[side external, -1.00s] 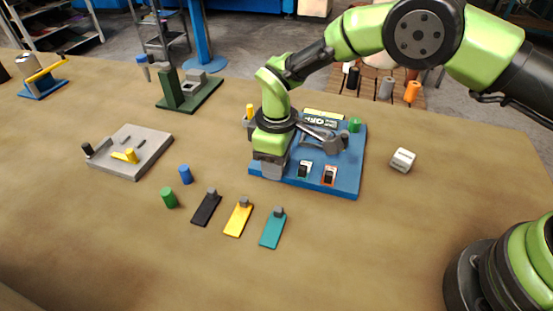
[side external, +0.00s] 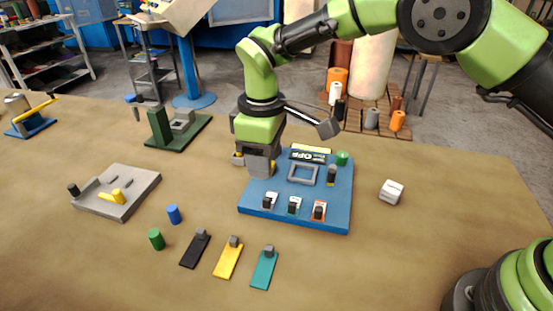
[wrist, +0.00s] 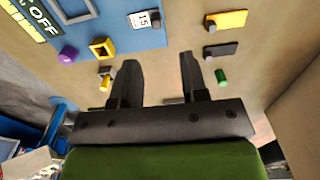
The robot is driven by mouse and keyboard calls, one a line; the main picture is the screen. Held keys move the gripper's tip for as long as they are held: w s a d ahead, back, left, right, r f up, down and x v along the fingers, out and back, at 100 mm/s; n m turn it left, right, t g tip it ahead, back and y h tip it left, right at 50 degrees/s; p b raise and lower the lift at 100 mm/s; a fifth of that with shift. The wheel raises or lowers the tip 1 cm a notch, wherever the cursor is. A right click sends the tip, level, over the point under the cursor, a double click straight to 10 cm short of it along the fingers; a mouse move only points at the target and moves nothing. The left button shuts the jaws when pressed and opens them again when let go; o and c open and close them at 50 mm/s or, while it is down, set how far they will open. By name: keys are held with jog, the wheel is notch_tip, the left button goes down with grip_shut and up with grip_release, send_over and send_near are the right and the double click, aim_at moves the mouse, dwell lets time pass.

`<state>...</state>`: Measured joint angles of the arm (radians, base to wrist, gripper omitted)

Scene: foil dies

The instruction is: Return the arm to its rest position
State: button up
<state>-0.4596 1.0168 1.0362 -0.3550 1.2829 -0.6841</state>
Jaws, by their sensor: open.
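My gripper (side external: 258,174) hangs over the left edge of the blue panel (side external: 262,215) in the side view. In the wrist view my gripper (wrist: 158,60) has its two dark fingers apart, with only bare table visible between them. The blue panel also fills the upper left of the wrist view (wrist: 150,38). It carries an OFF sign (side external: 309,154), a grey square frame (side external: 303,173), a green knob (side external: 342,158) and several switches. My arm and gripper partly hide the panel's left rear part.
Black (side external: 195,250), yellow (side external: 227,260) and teal (side external: 263,270) plates lie in front. A blue peg (side external: 173,214) and green peg (side external: 156,239) stand beside the grey board (side external: 104,203). A white block (side external: 391,192) sits right of the panel.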

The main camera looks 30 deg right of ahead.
jog(key=s+d+r+m+t+y, duration=0.1)
jog(key=s+d+r+m, duration=0.2)
jog(key=d+r, duration=0.35)
jog(key=s+d+r+m+t+y, duration=0.1)
jog(key=s+d+r+m+t, duration=0.15)
jog(key=r, duration=0.75)
jog(key=s+d+r+m+t, duration=0.1)
jog(key=s+d+m+t, duration=0.1)
jog(key=s, duration=0.7)
jog(key=s+d+r+m+t, duration=0.1)
jog(key=s+d+m, duration=0.4)
jog(key=s, duration=0.4)
jog(key=shift+t, duration=0.35)
jog(key=shift+m, duration=0.25)
dwell(0.4)
